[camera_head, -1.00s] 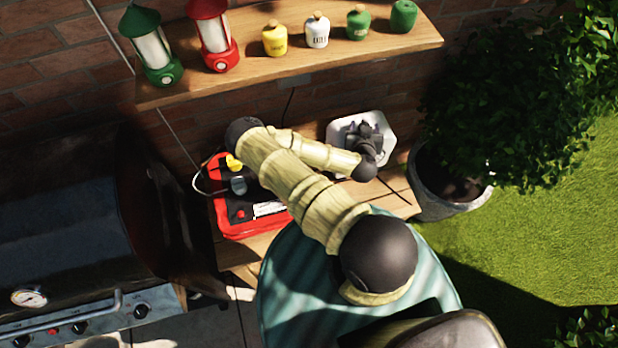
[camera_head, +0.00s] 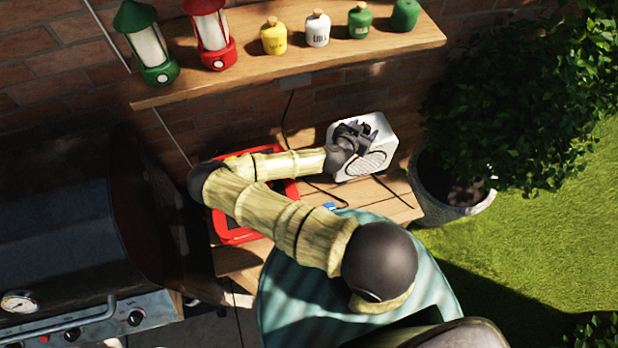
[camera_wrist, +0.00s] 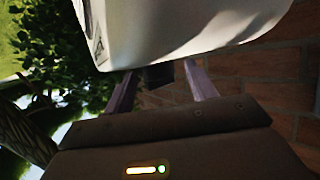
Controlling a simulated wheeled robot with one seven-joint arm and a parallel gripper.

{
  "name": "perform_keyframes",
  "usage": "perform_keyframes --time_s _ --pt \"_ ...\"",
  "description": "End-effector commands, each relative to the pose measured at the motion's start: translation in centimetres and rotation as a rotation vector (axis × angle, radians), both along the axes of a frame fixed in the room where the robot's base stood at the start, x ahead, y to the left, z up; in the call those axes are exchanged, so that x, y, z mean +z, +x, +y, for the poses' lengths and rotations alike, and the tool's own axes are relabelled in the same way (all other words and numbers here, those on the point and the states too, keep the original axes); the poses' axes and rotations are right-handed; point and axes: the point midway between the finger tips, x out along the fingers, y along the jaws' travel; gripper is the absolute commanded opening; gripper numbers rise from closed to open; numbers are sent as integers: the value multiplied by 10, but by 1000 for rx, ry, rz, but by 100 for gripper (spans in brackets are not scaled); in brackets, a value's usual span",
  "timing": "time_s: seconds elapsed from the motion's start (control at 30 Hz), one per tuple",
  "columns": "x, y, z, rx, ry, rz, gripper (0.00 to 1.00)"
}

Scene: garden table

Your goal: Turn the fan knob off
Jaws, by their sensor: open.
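The fan (camera_head: 373,160) is a white box with a round grille on its front, on the wooden table in the head view. My gripper (camera_head: 354,132) is over the fan's upper left part and hides some of it. In the wrist view, the fan's white body (camera_wrist: 190,25) fills the top, close to the fingertips. My gripper (camera_wrist: 155,78) shows two spread fingers there. A dark piece (camera_wrist: 158,76) shows between them below the white body; I cannot tell whether it is the knob or whether the fingers touch it.
A red case (camera_head: 235,232) lies left of the fan, partly under my arm. A blue plug (camera_head: 330,206) and cords lie in front. A shelf (camera_head: 290,62) with lanterns and jars is above. A potted bush (camera_head: 450,195) stands right, a grill (camera_head: 60,235) left.

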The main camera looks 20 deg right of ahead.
Motion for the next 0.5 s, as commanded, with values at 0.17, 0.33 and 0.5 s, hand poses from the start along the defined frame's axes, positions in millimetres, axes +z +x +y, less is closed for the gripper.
perform_keyframes --time_s 0.17,0.33,0.5 --pt "0 2 2 -79 -1 0 56" --pt "1 3 2 -160 0 -2 56" --pt "1 4 3 -238 2 -1 56"
